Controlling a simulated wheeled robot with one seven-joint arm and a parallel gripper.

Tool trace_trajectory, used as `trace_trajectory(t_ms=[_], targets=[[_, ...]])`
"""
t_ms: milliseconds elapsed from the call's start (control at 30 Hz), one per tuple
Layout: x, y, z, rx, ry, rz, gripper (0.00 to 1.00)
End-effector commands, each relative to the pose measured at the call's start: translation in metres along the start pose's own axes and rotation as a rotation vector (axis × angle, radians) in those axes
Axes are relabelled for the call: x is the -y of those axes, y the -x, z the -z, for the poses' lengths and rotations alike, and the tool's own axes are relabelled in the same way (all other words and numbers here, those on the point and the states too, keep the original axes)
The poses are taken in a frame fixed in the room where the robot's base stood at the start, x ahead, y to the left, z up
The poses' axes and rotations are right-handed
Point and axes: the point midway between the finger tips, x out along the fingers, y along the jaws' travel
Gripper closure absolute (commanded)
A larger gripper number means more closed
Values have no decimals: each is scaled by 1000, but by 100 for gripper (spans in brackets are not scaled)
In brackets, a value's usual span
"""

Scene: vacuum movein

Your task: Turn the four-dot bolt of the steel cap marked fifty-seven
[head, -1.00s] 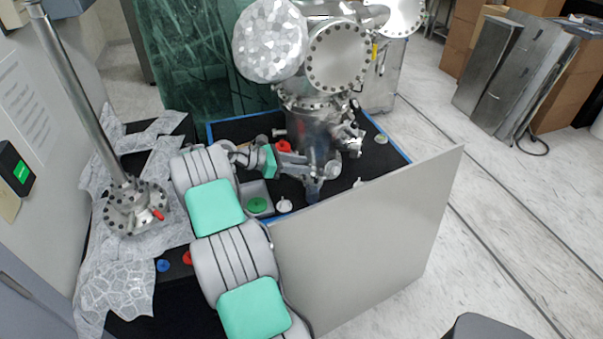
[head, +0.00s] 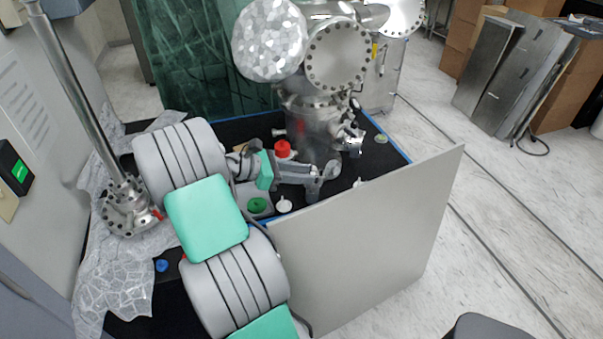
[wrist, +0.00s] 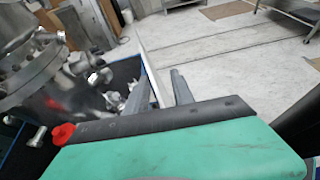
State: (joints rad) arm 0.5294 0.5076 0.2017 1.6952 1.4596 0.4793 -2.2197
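A round steel cap (head: 338,55) with a ring of bolts faces the front of the steel vacuum chamber; a bolted steel flange also fills the left of the wrist view (wrist: 30,85). No number or dot marking is readable, so I cannot tell which cap is fifty-seven or which bolt has four dots. My gripper (head: 328,174) is low beside the chamber's lower body, apart from the front cap. In the wrist view its two grey fingers (wrist: 164,90) stand apart with nothing between them.
A blue-edged black tray (head: 397,150) lies under the chamber. A red cap (head: 283,149), green disc (head: 257,205) and white knob (head: 284,205) are near my arm. A grey panel (head: 370,240) stands upright at the front right. A steel post (head: 85,100) rises at left.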

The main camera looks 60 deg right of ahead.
Motion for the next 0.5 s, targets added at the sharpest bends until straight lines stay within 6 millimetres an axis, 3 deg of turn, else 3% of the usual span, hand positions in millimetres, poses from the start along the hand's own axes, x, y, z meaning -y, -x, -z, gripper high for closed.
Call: trace_trajectory(t_ms=[200,367,500], targets=[[1,-25,53,-20,-61,-18,78],[5,-40,81,-55,-126,-55,78],[-8,-48,104,-91,-143,-146,78]])
